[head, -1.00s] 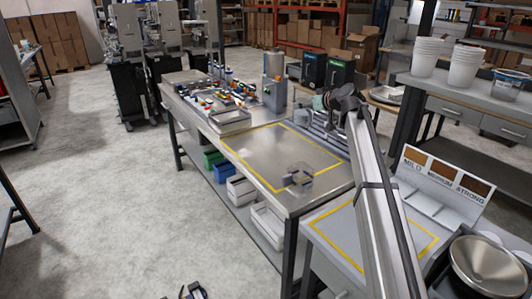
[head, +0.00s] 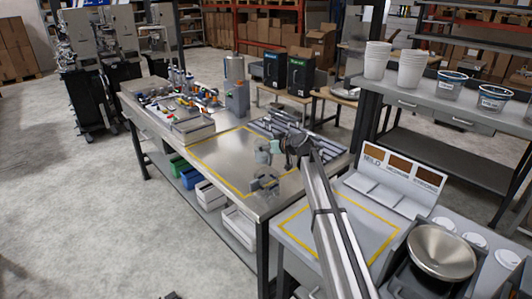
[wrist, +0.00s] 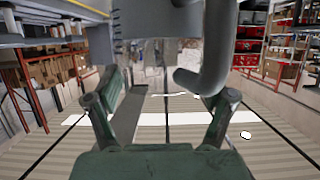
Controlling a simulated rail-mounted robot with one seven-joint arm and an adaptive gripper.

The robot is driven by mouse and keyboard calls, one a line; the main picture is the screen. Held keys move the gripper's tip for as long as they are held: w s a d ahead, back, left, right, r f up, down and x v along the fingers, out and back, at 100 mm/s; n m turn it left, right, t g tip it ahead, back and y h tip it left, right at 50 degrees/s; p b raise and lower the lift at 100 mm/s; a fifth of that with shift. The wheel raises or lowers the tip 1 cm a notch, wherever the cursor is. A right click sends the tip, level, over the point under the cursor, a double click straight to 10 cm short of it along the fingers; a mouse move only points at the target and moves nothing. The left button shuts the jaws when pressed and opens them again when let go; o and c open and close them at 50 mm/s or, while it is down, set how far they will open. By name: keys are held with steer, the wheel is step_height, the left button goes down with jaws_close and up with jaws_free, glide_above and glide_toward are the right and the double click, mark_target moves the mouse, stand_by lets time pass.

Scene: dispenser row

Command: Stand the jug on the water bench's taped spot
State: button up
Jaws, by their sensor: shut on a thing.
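My gripper (head: 275,148), with green fingers, is over the steel bench (head: 222,152) in the head view. It is shut on a grey jug (head: 263,156), small in that view and partly hidden by the gripper. In the wrist view, the jug's curved handle (wrist: 216,62) and grey body lie just beyond the green fingers (wrist: 160,112). A yellow taped outline (head: 208,170) marks the steel bench top, below the jug. A grey shape (head: 265,185) appears on the bench under the jug; I cannot tell whether it is a reflection or a separate thing.
A nearer grey bench has another yellow outline (head: 297,240), a MILD/MEDIUM/STRONG board (head: 402,170) and a steel bowl (head: 441,250). A tray of fittings (head: 188,127) and grey bars (head: 285,130) stand on the steel bench. White tubs (head: 411,70) are on the right shelf.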

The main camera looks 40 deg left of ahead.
mark_target(266, 153)
steer(key=shift+f+p, duration=0.45)
steer(key=shift+f, duration=1.55)
steer(key=shift+f, duration=0.2)
steer(key=o, duration=1.4)
steer(key=shift+r, duration=0.2)
steer(key=b+v, duration=0.3)
steer(key=v, duration=0.9)
steer(key=shift+r, duration=0.1)
